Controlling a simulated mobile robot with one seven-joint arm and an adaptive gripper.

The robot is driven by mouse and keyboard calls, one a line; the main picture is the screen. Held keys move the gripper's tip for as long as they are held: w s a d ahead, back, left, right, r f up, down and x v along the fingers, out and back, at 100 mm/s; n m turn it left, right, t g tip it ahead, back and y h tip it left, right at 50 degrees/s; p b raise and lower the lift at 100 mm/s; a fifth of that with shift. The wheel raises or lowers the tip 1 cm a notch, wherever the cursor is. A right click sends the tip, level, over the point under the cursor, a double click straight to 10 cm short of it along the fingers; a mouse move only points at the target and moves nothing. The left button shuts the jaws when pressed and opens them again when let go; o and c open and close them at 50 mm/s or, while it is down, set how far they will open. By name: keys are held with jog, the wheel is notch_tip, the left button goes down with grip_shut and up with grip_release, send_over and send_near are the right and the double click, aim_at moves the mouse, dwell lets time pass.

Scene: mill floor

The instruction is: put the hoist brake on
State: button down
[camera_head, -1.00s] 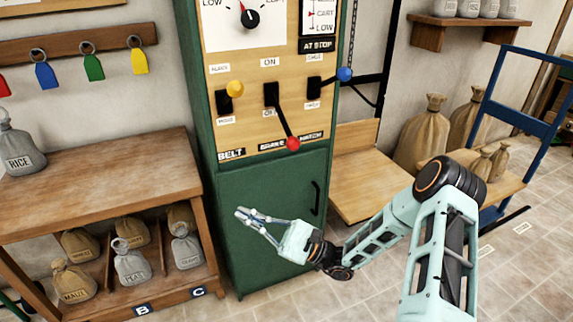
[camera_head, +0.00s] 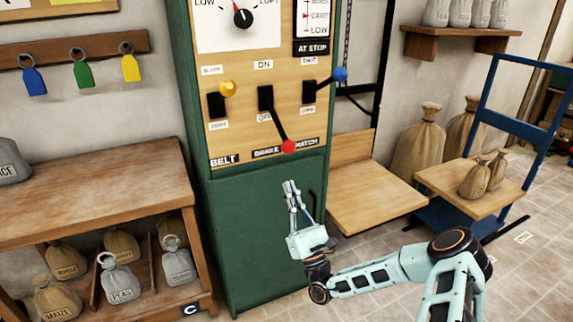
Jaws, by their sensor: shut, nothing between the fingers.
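The green control cabinet (camera_head: 262,235) carries a wooden panel with three levers above the labels BELT, BRAKE and HATCH. The middle lever, the brake (camera_head: 278,124), has a red knob (camera_head: 288,147) and points down and to the right, past the OFF label. The ON label (camera_head: 263,65) is above its pivot. The belt lever has a yellow knob (camera_head: 227,89) and the hatch lever a blue knob (camera_head: 340,74); both point up and to the right. My gripper (camera_head: 291,184) is shut and empty, pointing up in front of the cabinet door, below the red knob and apart from it.
A wooden hoist platform (camera_head: 375,205) stands right of the cabinet, with sacks and a blue trolley (camera_head: 533,115) beyond. A wooden bench (camera_head: 95,185) with small labelled sacks stands left. A dial and an AT STOP sign (camera_head: 313,47) sit above the levers.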

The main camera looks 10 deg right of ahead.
jog(key=w+r+b, duration=0.3)
jog(key=r, duration=0.5)
jog(key=shift+a+r+y, duration=0.3)
jog(key=shift+a+r, duration=0.1)
jog(key=shift+r+p, duration=0.15)
jog(key=shift+p, duration=0.2)
